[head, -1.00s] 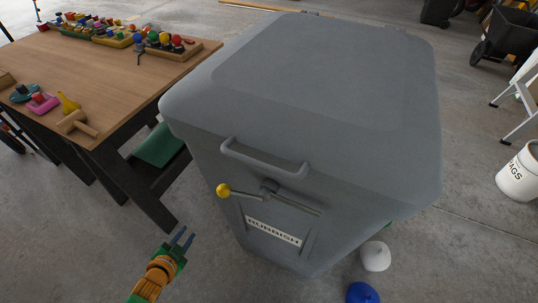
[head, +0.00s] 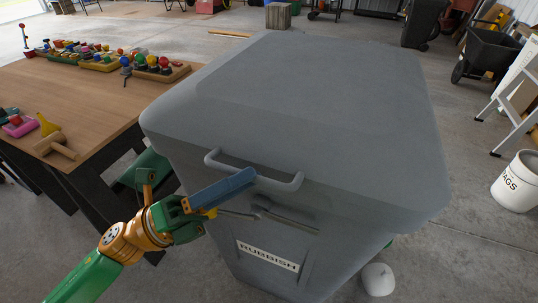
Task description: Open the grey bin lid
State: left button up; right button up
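The grey bin (head: 215,240) stands in front of me with its lid (head: 320,90) down. A bar handle (head: 285,184) is on the lid's front edge. Below it is a latch (head: 262,212) with a thin metal lever running left; its yellow knob is mostly hidden behind my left gripper. My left gripper (head: 250,176) is at the bin's front, its blue-grey fingers pointing right, across the handle's left part in the picture. The fingers overlap in this view, so I cannot tell their gap or whether they touch the handle. My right gripper is out of view.
A wooden table (head: 90,105) with toys stands close on the left. A white bucket (head: 517,182) and a step ladder (head: 515,115) are on the right. A white object (head: 378,279) lies on the floor by the bin. Open floor lies to the right.

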aim_at(269, 167)
pick_arm(q)
jog(key=p+x, duration=0.1)
jog(key=x, duration=0.3)
jog(key=shift+r, duration=0.15)
jog(key=shift+w+d, duration=0.1)
jog(key=shift+d, duration=0.25)
grip_shut()
dwell(0.9)
